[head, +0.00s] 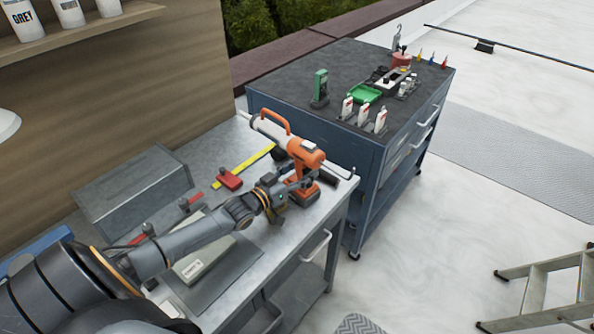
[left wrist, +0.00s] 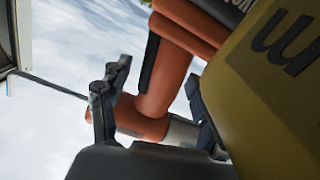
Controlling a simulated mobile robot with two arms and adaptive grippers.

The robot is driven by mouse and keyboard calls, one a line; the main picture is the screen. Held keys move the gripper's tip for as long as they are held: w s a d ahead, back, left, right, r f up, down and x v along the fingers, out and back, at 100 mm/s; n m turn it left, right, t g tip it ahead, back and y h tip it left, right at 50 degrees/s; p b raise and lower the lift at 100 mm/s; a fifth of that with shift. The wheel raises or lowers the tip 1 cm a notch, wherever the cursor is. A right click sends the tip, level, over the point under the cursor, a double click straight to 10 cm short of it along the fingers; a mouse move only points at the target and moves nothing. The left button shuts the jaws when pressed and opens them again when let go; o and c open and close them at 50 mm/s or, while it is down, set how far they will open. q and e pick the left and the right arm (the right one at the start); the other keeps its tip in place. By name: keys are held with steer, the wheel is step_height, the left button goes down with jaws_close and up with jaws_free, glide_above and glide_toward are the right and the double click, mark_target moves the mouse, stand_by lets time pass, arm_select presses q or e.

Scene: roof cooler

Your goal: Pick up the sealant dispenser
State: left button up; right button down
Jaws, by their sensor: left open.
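The sealant dispenser (head: 272,132) is an orange and pale grey tool with a looped carry handle. It stands at the far right part of the metal workbench (head: 210,156), its orange-and-dark base (head: 305,192) near the bench edge. My left gripper (head: 289,186) is beside its lower grip. In the left wrist view the orange grip (left wrist: 170,80) lies between the two spread fingers of my left gripper (left wrist: 155,88). The fingers are open, and I cannot tell whether either touches the grip. My right gripper is not in view.
A yellow strip (head: 243,166), a red block (head: 229,179) and a grey metal box (head: 133,190) lie on the bench. A blue cart (head: 368,165) with bottles and a green tray (head: 364,94) stands beyond. A yellow lettered surface (left wrist: 275,85) fills the wrist view's right.

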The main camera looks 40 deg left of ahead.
arm_select(q)
steer(key=shift+w+d, duration=0.1)
steer(key=shift+w, duration=0.5)
steer(key=shift+c, duration=0.4)
jaws_close()
steer(key=shift+w+r, duration=0.1)
steer(key=shift+r, duration=0.1)
steer(key=shift+r, duration=0.1)
